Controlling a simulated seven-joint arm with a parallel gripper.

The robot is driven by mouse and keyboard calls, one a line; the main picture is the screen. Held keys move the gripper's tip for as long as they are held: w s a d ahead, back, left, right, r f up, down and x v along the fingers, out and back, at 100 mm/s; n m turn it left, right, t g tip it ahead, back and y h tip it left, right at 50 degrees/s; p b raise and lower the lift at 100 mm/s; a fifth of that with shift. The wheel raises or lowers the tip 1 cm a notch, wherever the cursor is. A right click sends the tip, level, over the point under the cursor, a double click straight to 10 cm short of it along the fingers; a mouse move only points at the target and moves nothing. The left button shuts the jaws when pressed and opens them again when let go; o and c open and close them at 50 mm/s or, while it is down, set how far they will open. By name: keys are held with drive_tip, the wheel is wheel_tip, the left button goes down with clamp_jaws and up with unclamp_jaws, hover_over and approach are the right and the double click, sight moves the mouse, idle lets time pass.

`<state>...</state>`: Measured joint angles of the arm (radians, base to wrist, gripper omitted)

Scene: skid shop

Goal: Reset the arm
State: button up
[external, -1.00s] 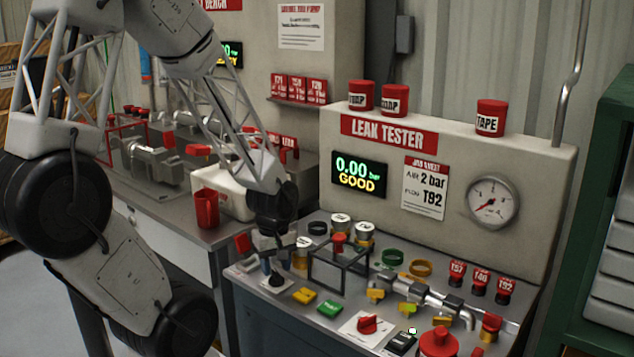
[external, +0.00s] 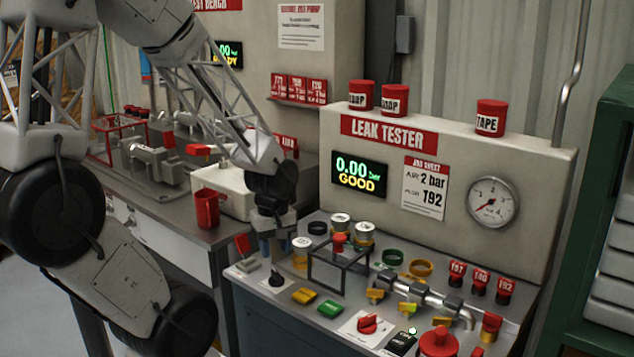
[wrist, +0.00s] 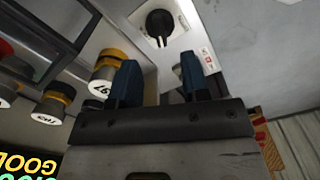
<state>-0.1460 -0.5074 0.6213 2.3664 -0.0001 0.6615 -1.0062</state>
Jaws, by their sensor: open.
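My gripper (external: 276,246) hangs low over the left end of the leak tester's panel, beside a white-topped plug with a yellow band (external: 301,252). In the wrist view its two blue fingers (wrist: 157,85) stand apart with nothing between them. A black rotary knob (external: 276,279) sits on the panel just below the fingertips. The knob also shows in the wrist view (wrist: 160,24), beyond the fingers. The display (external: 359,175) on the leak tester (external: 540,165) reads 0.00 bar GOOD.
A dark-framed guard box (external: 338,265) stands right of my gripper, with yellow and green buttons (external: 317,302) in front. Valves on a metal pipe (external: 425,297) lie further right. A red cup (external: 206,208) stands on the bench at left.

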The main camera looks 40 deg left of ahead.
idle(0.3)
drive_tip(key=s+d+r+m+t, duration=0.1)
drive_tip(key=s+d+r+m, duration=0.1)
drive_tip(key=r+m, duration=0.4)
drive_tip(key=s+d+r+m+t, duration=0.1)
drive_tip(key=r+m, duration=0.6)
drive_tip(key=r, duration=1)
drive_tip(key=shift+s+d+t, duration=0.3)
drive_tip(key=shift+s+d, duration=0.5)
drive_tip(key=shift+d, duration=0.4)
drive_tip(key=shift+f, duration=0.1)
drive_tip(key=shift+w+a+f+n+g, duration=0.45)
drive_tip(key=shift+w+a+f+n, duration=0.4)
drive_tip(key=shift+f+n, duration=1.95)
drive_tip(key=shift+w+a+f+n+g, duration=0.4)
drive_tip(key=shift+w+a+f+n, duration=0.85)
drive_tip(key=shift+f, duration=2.7)
drive_tip(key=shift+w+a+f+n+g, duration=0.2)
drive_tip(key=shift+a+f+n+g, duration=0.35)
drive_tip(key=shift+f+n, duration=2.45)
drive_tip(key=shift+f+m, duration=0.4)
drive_tip(key=shift+m, duration=0.05)
